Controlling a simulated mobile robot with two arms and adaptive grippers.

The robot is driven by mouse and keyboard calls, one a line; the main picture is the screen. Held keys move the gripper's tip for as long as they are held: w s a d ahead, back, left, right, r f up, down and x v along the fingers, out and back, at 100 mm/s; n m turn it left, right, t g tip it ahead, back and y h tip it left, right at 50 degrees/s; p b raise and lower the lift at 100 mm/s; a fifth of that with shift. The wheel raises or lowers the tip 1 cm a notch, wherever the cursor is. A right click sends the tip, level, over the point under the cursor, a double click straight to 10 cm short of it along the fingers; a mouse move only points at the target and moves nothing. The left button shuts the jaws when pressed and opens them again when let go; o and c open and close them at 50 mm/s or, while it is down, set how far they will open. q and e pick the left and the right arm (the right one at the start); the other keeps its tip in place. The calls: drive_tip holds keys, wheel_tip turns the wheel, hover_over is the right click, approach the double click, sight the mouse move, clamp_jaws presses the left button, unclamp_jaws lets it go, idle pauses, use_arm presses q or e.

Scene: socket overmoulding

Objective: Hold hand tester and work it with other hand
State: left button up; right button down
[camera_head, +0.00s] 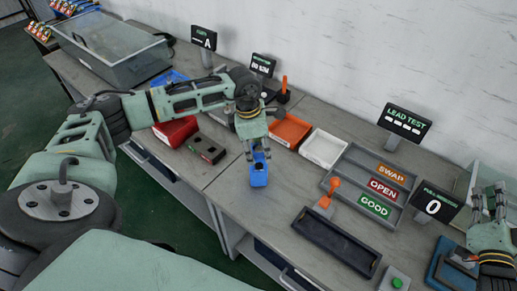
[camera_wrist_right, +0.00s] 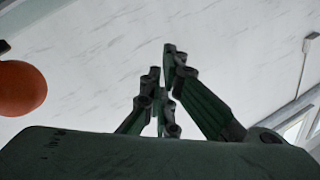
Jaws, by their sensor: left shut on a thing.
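The blue hand tester (camera_head: 260,174) is held upright above the grey bench in the head view. My left gripper (camera_head: 257,153) is shut on its upper end, and the fingers hide part of it. My right gripper (camera_head: 489,191) is at the right edge of the head view, well away from the tester. Its fingers point up with a gap between them, and it looks empty. The fingers also show against the white wall in the right wrist view (camera_wrist_right: 165,65).
A dark empty tray (camera_head: 336,245) lies along the front edge. Red (camera_head: 176,131), orange (camera_head: 289,130) and white (camera_head: 323,148) bins stand nearby. The LEAD TEST display (camera_head: 405,119) stands behind.

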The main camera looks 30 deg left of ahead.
drive_tip(key=s+a+f+g+y, duration=0.1)
drive_tip(key=s+a+f, duration=0.1)
drive_tip(key=a, duration=0.6)
drive_tip(key=s+a+f+y, duration=0.2)
drive_tip(key=a, duration=0.7)
drive_tip(key=n+g+y, duration=0.3)
drive_tip(key=n+g, duration=0.8)
drive_tip(key=n, duration=0.4)
approach(259, 166)
wheel_tip(259, 166, down, 4)
drive_tip(key=d, duration=0.3)
drive_tip(key=s+f+n+g+h, duration=0.1)
drive_tip(key=s+f+n+h, duration=0.1)
drive_tip(key=s+f+n, duration=0.15)
drive_tip(key=w+a, duration=0.5)
drive_tip(key=w, duration=0.2)
drive_tip(key=shift+a+r, duration=0.3)
drive_tip(key=shift+w, duration=0.1)
